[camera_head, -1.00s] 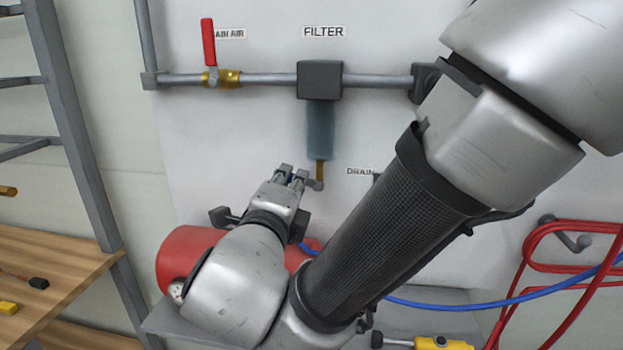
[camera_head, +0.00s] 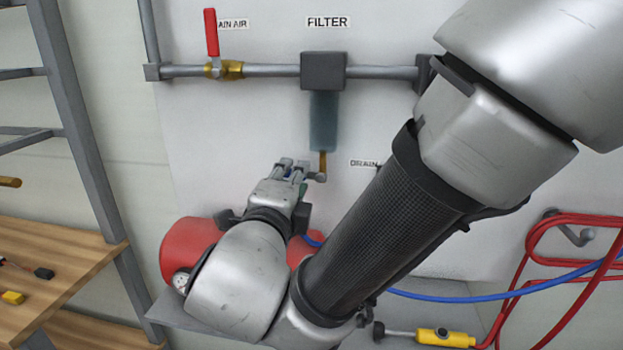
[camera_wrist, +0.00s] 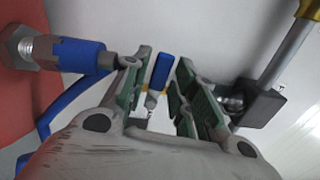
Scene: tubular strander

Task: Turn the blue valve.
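The blue valve handle (camera_wrist: 162,70) stands upright in the wrist view, with a yellowish part and a small metal stem below it. My gripper (camera_wrist: 165,78) has its two green-padded fingers on either side of the handle. A narrow gap shows between the fingers, and I see no clear grip on the handle. In the head view my gripper (camera_head: 293,165) is in front of the wall panel, just left of the brass drain pipe under the filter. There the valve is mostly hidden by the fingers, with only a bit of blue between them.
A blue hose fitting (camera_wrist: 80,55) is close to the left finger. A metal pipe and dark block (camera_wrist: 262,103) are close on the right. A red tank (camera_head: 187,250) lies below my wrist. The filter (camera_head: 323,72) and a red-handled valve (camera_head: 211,33) are above.

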